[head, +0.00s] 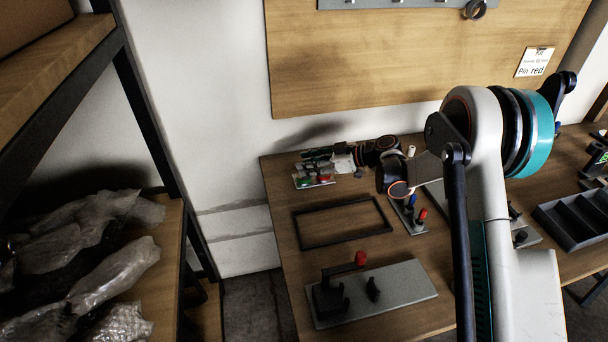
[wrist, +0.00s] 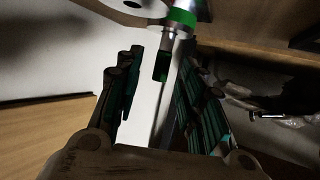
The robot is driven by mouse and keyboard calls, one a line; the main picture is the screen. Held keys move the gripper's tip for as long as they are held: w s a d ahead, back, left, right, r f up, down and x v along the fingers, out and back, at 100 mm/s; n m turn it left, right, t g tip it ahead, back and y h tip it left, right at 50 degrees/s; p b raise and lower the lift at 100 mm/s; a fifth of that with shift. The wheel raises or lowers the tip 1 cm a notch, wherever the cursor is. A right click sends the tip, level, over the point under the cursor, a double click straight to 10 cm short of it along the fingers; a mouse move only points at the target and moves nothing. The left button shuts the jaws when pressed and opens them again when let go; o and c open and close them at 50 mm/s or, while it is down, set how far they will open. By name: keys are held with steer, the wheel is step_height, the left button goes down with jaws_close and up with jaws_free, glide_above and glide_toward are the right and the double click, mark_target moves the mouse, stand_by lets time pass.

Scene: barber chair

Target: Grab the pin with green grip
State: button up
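My gripper (head: 318,155) is at the back left of the workbench, over a small grey holder (head: 314,184) with green and red parts. The fingers hide part of the holder, and I cannot tell in the head view which part is the green-gripped pin. In the wrist view my gripper (wrist: 155,66) is open, its two dark green fingers well apart. A silver pin with a green grip (wrist: 182,17) shows at the top, just beyond the gap between the fingertips. Its darker green end reaches down towards the gap. No grip on it shows.
On the workbench (head: 282,245) are a black rectangular frame (head: 299,226), a grey plate (head: 405,280) with a red-knobbed clamp, and a small stand (head: 407,221) with red and blue pins. A dark compartment tray (head: 573,222) stands right. A shelf with plastic-wrapped items (head: 115,270) is left.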

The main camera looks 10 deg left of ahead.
steer(key=shift+x, duration=0.95)
jaws_close()
